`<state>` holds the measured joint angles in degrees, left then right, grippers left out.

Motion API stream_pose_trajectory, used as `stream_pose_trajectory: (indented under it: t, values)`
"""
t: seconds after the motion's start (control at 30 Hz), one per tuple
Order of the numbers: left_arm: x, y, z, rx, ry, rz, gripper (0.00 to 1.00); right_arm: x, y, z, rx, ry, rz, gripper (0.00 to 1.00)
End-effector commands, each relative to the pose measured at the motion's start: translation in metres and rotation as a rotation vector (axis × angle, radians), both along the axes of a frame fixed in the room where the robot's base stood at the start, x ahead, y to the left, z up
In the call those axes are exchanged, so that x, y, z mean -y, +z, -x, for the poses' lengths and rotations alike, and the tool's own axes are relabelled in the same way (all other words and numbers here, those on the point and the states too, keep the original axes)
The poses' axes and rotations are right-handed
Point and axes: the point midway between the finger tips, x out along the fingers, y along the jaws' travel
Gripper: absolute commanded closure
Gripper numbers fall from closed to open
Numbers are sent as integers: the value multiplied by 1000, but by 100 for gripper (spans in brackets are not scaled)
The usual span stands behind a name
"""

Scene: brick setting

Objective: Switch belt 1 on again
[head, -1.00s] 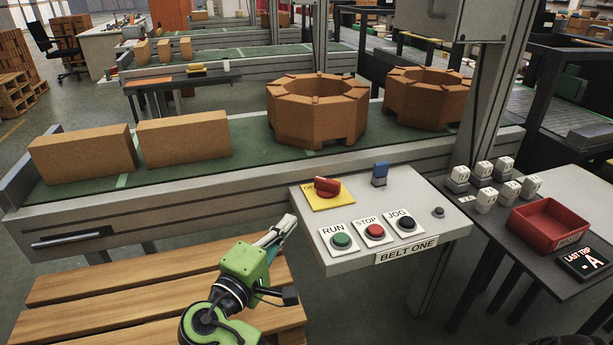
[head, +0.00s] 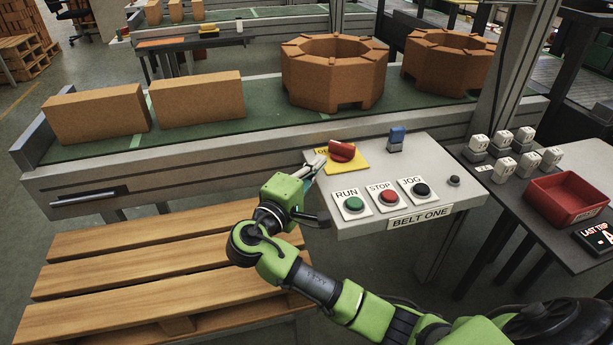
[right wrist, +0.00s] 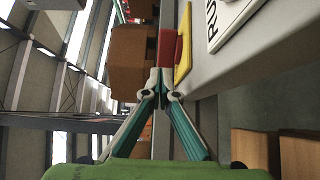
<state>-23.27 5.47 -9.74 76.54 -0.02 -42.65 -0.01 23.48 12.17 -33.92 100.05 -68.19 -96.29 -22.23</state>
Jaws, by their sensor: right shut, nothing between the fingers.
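The belt one panel (head: 440,170) is a light grey box labelled BELT ONE. It carries a red rotary switch (head: 342,151) on a yellow plate (head: 355,164), a green RUN button (head: 353,204), a red STOP button (head: 388,197) and a black JOG button (head: 421,189). My right gripper (head: 314,163) is shut and empty at the left edge of the yellow plate, close to the red switch. In the right wrist view its fingertips (right wrist: 160,72) are together just below the red switch (right wrist: 167,47); I cannot tell whether they touch. My left gripper is not in view.
Behind the panel a green belt (head: 220,129) bears two cardboard-brown blocks (head: 197,98) and two octagonal brown rings (head: 333,75). A blue-topped stamp-like item (head: 396,139) stands on the panel. A side table holds a red tray (head: 567,198). A wooden pallet (head: 150,260) lies at the left.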

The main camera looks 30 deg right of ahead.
Motion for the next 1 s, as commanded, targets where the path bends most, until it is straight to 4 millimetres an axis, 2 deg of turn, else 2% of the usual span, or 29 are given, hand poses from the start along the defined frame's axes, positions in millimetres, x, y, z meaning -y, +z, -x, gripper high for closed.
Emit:
stream_pose_trajectory:
  t: [0.1,0.33,1.0]
  values:
    - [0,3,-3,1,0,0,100,22,0,-12,1,-2,3,100]
    - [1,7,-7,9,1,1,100,45,0,-27,-1,1,1,100]
    - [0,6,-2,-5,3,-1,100,51,-1,-35,0,-19,-2,100]
